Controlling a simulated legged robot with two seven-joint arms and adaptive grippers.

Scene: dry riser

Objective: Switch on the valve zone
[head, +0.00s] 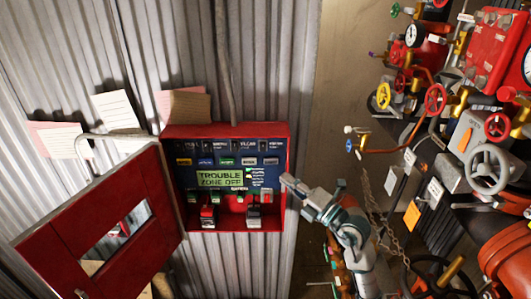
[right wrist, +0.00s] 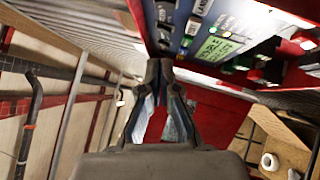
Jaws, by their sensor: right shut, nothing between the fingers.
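The red control box (head: 282,160) is mounted on the corrugated wall with its door (head: 60,235) swung open to the left. Inside is a dark blue panel (head: 190,148) with coloured labels and small lights. Its green display (head: 219,179) reads "TROUBLE ZONE OFF". Below it are several small switches, including a red one (head: 267,196) at the right. My right gripper (head: 288,181) is shut and empty at the box's right edge; I cannot tell whether it touches. In the right wrist view its fingertips (right wrist: 163,68) are together below the panel, with the display (right wrist: 211,48) beyond. My left gripper is out of view.
Two key-like blocks (head: 208,216) (head: 254,216) sit in the bottom of the box. Paper notes (head: 117,111) are on the wall above. Red pipes, gauges and valve wheels (head: 436,98) crowd the right side. A chain (head: 378,215) hangs beside my right arm.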

